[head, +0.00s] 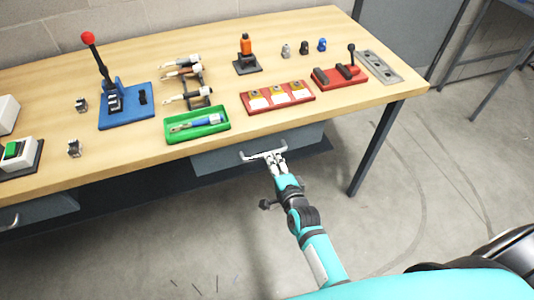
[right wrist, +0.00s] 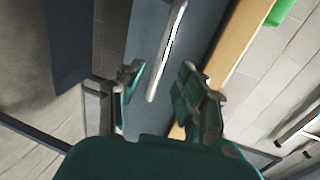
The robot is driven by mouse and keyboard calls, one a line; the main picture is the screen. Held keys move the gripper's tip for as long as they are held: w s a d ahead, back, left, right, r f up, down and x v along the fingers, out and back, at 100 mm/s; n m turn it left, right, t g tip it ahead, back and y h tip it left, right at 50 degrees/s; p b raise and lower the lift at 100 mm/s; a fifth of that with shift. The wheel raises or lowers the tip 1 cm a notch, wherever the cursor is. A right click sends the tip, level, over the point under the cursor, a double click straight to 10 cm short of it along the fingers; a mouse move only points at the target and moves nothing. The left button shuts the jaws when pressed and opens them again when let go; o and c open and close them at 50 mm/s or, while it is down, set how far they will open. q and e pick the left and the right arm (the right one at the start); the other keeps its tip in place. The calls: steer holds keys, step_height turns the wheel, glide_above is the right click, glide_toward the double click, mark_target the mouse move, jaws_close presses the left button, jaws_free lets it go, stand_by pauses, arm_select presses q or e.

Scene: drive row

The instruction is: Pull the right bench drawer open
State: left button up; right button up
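The right bench drawer (head: 225,158) is a grey front under the table edge and looks shut. Its pale bar handle (head: 254,154) shows in the head view, and in the right wrist view the handle (right wrist: 168,45) runs down between the lines of my fingers. My right gripper (head: 276,158) is at the right part of the handle. In the right wrist view its two fingers (right wrist: 163,78) are spread, with a gap on both sides of the bar. Whether a finger touches the bar I cannot tell. My left gripper is not in view.
The wooden bench top (head: 330,120) carries a green tray (head: 226,126), a red tray (head: 312,106), a blue lever press (head: 125,115) and other parts. A left drawer (head: 45,208) shows at the lower left. A dark table leg (head: 375,150) stands right of the drawer. The floor in front is clear.

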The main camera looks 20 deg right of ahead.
steer(key=x, duration=0.5)
jaws_close()
steer(key=shift+f, duration=0.1)
stand_by(0.5)
